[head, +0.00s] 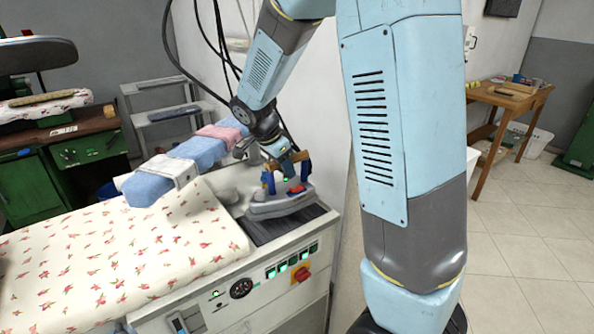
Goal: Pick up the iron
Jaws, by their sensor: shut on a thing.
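The iron (278,205) is grey with a red part and a brown handle. It is at the right end of the ironing table, over a dark ribbed rest pad (285,225). My gripper (287,178) reaches down from above and is shut on the iron at its handle. My gripper and arm hide part of the handle. I cannot tell whether the iron touches the pad or is just clear of it.
A flowered ironing board (110,255) fills the table's left side. A blue padded sleeve arm (180,172) stands close left of the iron. A white wall is close behind. A wooden table (510,95) stands at the back right, with open tiled floor before it.

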